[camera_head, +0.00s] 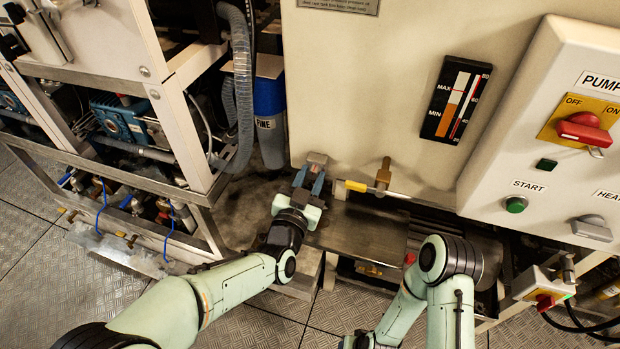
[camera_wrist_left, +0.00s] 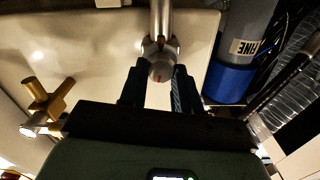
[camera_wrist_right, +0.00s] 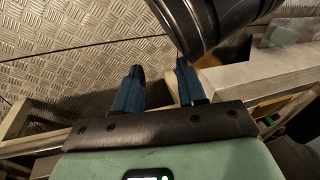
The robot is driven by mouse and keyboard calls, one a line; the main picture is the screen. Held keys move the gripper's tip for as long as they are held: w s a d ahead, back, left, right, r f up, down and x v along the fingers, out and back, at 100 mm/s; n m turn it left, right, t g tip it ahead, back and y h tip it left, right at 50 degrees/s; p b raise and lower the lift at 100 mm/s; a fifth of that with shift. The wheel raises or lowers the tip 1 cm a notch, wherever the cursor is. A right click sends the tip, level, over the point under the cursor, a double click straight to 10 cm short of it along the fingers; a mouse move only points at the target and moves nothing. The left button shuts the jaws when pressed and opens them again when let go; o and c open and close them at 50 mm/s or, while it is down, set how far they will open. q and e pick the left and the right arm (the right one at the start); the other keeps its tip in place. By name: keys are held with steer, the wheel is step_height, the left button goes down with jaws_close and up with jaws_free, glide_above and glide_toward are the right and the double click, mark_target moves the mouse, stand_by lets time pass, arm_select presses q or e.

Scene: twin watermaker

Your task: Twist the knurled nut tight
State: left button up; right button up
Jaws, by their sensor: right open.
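The knurled nut (camera_wrist_left: 161,66) is a grey round piece with a red mark at the end of a metal pipe (camera_wrist_left: 161,18) in the left wrist view. My left gripper (camera_head: 310,178) reaches up to it below the cream panel. In the left wrist view its two dark fingers (camera_wrist_left: 158,84) stand on either side of the nut and appear to touch it. In the head view the fingers partly hide the nut (camera_head: 317,158). My right gripper (camera_wrist_right: 161,75) is open and empty, far from the nut, near the metal floor.
A brass fitting (camera_head: 383,175) with a yellow-handled part (camera_head: 355,186) stands right of the nut. A blue filter housing (camera_head: 270,115) is close on the left. A metal shelf (camera_head: 358,240) lies below. The pump control box (camera_head: 540,130) stands at right.

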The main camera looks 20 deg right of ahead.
steer(key=shift+w+r, duration=0.1)
arm_select(q)
steer(key=m+p, duration=0.1)
steer(key=m, duration=0.2)
steer(key=shift+m, duration=0.3)
steer(key=shift+s+m, duration=0.1)
steer(key=shift+m, duration=0.4)
steer(key=m+p, duration=0.2)
steer(key=m, duration=0.4)
steer(key=shift+d, duration=0.1)
steer(key=m+p, duration=0.1)
steer(key=m, duration=0.4)
steer(key=shift+f, duration=0.2)
arm_select(e)
step_height(320, 180, up, 5)
steer(key=s+a, duration=0.2)
steer(key=s, duration=0.1)
steer(key=shift+a+g+y, duration=0.3)
steer(key=shift+a+g, duration=0.1)
arm_select(q)
steer(key=shift+m, duration=0.3)
steer(key=o, duration=1.1)
steer(key=shift+c, duration=0.2)
